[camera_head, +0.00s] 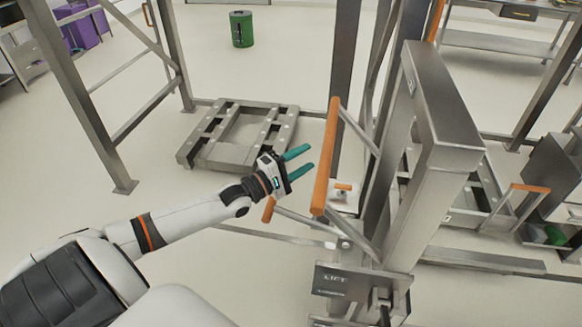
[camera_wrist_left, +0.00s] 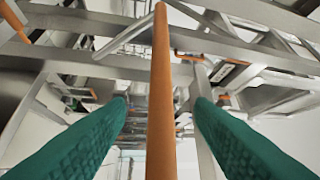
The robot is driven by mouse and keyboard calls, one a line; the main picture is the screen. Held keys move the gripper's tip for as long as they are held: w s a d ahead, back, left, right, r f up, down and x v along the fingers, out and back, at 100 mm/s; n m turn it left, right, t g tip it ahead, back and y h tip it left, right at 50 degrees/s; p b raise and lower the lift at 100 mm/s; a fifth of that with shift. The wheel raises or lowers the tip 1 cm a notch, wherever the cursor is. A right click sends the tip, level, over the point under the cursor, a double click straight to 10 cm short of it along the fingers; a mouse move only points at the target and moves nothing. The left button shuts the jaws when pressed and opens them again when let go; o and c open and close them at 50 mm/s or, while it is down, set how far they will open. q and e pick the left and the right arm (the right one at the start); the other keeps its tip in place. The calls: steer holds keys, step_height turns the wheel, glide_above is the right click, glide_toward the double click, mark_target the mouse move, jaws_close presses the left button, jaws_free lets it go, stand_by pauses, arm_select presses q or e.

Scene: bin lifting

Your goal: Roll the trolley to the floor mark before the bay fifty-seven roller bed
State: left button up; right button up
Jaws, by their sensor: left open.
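A tall grey steel frame with a broad column (camera_head: 440,100) stands right of centre; I take it for the trolley but cannot confirm this. A long orange handle bar (camera_head: 326,155) juts from its left side on grey struts. My left gripper (camera_head: 305,160) is open, its two green fingers pointing at this bar from the left. In the left wrist view the orange bar (camera_wrist_left: 162,90) runs upright between the spread fingers, which are not closed on it. My right gripper is not in view. I can make out no floor mark and no bay number.
A low slatted steel frame (camera_head: 190,150) lies on the floor behind my left arm. A steel rack post (camera_head: 85,100) rises at the left. A green bin (camera_head: 241,29) stands at the back. A plate reading "LIFT" (camera_head: 338,280) is low at the front. Pale floor is clear at the left.

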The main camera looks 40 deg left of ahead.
arm_select(q)
steer(key=shift+v, duration=1.75)
